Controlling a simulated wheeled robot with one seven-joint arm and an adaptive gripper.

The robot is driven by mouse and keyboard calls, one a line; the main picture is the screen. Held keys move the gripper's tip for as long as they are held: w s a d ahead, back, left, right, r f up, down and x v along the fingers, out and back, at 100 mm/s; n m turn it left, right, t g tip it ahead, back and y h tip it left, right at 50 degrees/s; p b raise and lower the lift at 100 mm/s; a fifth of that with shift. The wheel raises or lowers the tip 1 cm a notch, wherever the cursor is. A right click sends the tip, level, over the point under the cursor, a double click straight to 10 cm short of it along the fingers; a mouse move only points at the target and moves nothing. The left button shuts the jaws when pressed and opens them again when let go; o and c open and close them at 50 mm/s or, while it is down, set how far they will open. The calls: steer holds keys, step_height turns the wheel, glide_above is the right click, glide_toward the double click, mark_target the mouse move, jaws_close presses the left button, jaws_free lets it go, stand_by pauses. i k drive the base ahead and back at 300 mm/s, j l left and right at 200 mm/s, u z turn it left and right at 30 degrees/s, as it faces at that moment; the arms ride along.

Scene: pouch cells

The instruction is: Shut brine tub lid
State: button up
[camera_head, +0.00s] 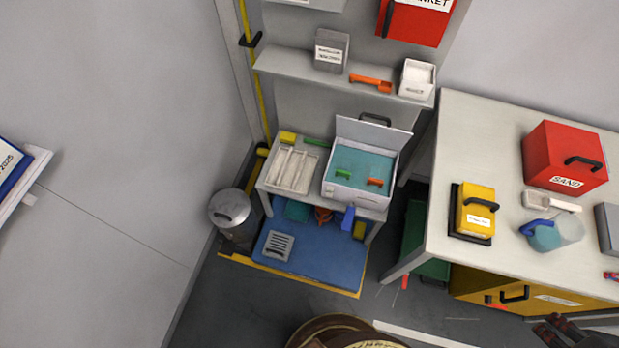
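The brine tub (340,194) is a white box holding teal liquid, on a small light table near the back wall. Its grey lid (374,133) stands open, raised along the tub's far side, with a dark handle (375,119) at its top edge. A green-handled item and an orange-handled item show inside the tub opening. A dark jointed shape at the bottom right edge looks like my gripper (556,331), cut off by the frame. It is far from the tub and lid, and whether it is open or shut cannot be seen.
A white tray (275,182) sits left of the tub. A shelf (290,66) is above and behind the lid. A larger table (455,150) on the right holds a yellow box (475,208) and a red sand box (552,150). A metal bin (232,212) stands left; dark floor is open in front.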

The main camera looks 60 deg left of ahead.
mark_target(359, 130)
steer(key=u, duration=1.65)
steer(key=i+j+z, duration=0.35)
steer(key=j, duration=0.3)
